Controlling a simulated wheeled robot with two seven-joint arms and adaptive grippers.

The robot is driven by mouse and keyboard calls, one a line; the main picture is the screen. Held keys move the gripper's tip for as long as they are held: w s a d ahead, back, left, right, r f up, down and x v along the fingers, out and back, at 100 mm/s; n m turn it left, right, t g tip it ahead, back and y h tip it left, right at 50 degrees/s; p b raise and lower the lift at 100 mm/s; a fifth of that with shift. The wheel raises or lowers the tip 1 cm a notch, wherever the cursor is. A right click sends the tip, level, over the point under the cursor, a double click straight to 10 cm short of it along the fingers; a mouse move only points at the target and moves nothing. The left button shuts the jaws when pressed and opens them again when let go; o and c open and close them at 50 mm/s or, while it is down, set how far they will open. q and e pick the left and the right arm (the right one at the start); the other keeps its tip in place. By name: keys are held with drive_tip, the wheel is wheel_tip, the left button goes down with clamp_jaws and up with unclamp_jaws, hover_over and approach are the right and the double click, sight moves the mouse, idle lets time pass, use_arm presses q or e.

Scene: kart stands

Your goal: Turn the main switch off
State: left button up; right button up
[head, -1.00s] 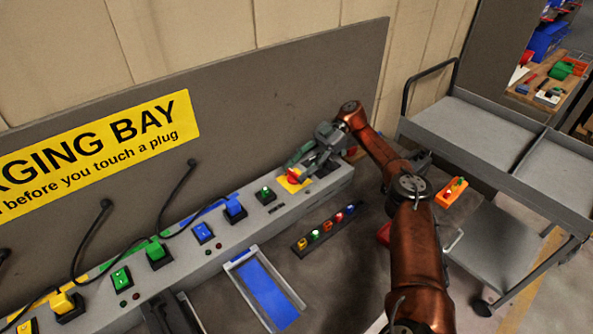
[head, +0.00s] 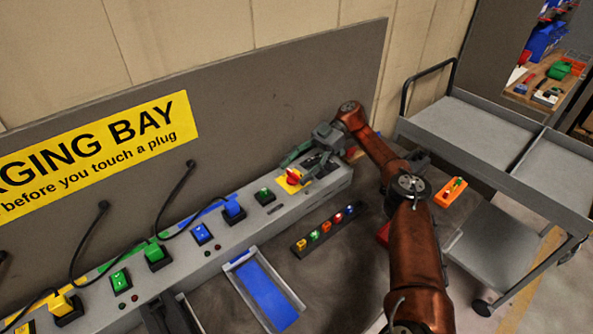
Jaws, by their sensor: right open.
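The main switch (head: 294,177) is a red knob on a yellow plate (head: 286,187), near the right end of the long grey charging rail (head: 212,256). My right gripper (head: 295,169) reaches in from the right, with its fingers spread around the red knob. It is open, and whether a finger touches the knob cannot be told. Part of the knob is hidden by the gripper. My left gripper does not show clearly in the head view.
Several plugs with black cables sit along the rail, including a blue plug (head: 233,209) and a green plug (head: 156,254). A strip of coloured pieces (head: 326,231) and a blue-bottomed tray (head: 264,291) lie in front. A grey cart (head: 484,130) stands at the right.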

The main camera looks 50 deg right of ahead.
wheel_tip(320, 180, up, 10)
idle(0.4)
drive_tip(key=shift+f, duration=0.1)
